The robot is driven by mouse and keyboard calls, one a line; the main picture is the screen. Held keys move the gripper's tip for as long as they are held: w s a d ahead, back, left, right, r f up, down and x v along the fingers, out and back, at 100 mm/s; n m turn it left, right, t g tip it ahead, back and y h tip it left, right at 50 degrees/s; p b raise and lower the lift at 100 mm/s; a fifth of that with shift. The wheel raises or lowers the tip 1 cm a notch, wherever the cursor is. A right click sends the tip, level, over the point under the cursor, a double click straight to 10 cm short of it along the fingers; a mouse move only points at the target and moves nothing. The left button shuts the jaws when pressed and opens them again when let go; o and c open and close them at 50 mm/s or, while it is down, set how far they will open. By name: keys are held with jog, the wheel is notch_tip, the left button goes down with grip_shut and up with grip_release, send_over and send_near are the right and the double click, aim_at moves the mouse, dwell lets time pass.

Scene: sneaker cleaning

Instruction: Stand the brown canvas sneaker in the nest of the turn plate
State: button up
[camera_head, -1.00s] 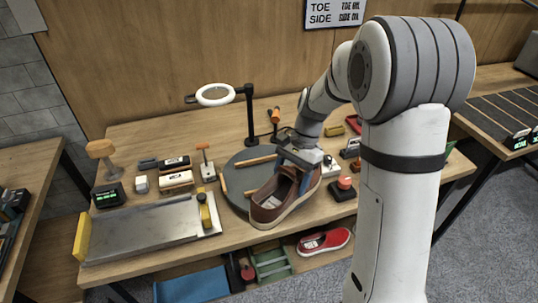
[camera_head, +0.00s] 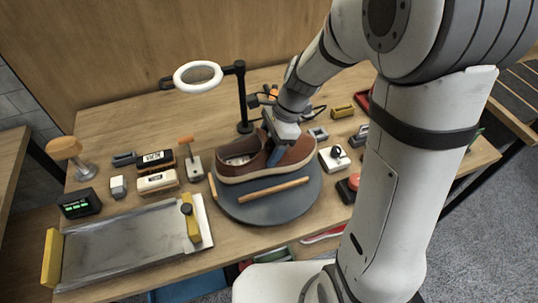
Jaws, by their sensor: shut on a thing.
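The brown canvas sneaker (camera_head: 236,173) is over the back part of the round dark turn plate (camera_head: 262,207), lying lengthwise across the picture with its white-lined opening to the left. My gripper (camera_head: 279,143) is shut on the sneaker from above, near its middle right; the fingertips are partly hidden by the shoe. The sole looks level and close to the plate, but I cannot tell whether it touches. A wooden bar (camera_head: 274,190) lies on the plate in front of the shoe, and another short bar (camera_head: 212,187) is at the plate's left edge.
A ring lamp (camera_head: 198,75) on a black post (camera_head: 243,100) stands behind the plate. An orange-handled tool (camera_head: 189,154) and brushes (camera_head: 157,180) are at the left. A metal tray (camera_head: 120,246) lies front left. A white device (camera_head: 334,158) and red button (camera_head: 353,181) sit right.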

aim_at(268, 157)
notch_tip(268, 157, down, 4)
jog(key=shift+f, duration=0.15)
jog(key=shift+s, duration=0.1)
